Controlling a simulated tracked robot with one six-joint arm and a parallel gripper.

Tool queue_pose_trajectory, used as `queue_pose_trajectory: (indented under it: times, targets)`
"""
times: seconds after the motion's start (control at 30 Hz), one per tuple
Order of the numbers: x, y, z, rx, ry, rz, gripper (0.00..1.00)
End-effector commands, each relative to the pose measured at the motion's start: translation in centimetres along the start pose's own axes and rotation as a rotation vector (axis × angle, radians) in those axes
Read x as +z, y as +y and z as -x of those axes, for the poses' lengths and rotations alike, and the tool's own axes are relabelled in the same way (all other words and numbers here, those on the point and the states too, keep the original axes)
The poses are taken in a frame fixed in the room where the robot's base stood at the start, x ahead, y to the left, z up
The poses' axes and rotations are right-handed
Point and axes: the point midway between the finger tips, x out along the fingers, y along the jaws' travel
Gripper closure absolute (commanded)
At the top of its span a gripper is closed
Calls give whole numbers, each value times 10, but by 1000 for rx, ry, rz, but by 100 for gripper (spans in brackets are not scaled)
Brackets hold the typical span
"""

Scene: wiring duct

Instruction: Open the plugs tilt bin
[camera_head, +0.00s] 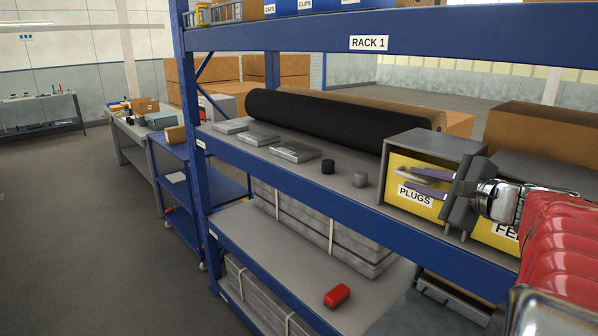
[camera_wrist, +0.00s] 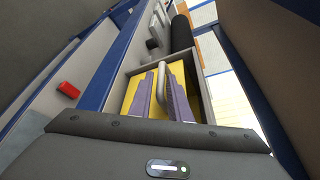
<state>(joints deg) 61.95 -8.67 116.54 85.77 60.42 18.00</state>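The plugs tilt bin (camera_head: 401,166) has a yellow front with a "PLUGS" label and a pale bar handle. It sits in a grey housing (camera_head: 428,143) on the rack's middle shelf, its front seemingly upright and shut. My gripper (camera_head: 404,182) is at the bin's front, its purple fingers reaching toward it from the right. In the wrist view the handle (camera_wrist: 161,83) runs between the two fingers of my gripper (camera_wrist: 160,85), which stand apart on either side of it. Yellow bin front (camera_wrist: 133,90) shows behind them. My fingers partly hide the front and handle in the head view.
Another yellow bin (camera_head: 492,232), its label partly hidden, is to the right behind my arm. A black cup-like piece (camera_head: 328,166) and a grey one (camera_head: 360,178) stand left of the housing. A black roll (camera_head: 330,118) lies behind. A red object (camera_head: 337,296) lies on the lower shelf.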

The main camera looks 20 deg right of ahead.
Motion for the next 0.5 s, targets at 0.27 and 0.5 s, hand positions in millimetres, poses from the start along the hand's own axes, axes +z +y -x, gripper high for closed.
queue_pose_trajectory:
  times: [0.27,0.5]
  targets:
    - [0,0,-15,0,0,1,83]
    - [0,0,-15,1,-1,1,84]
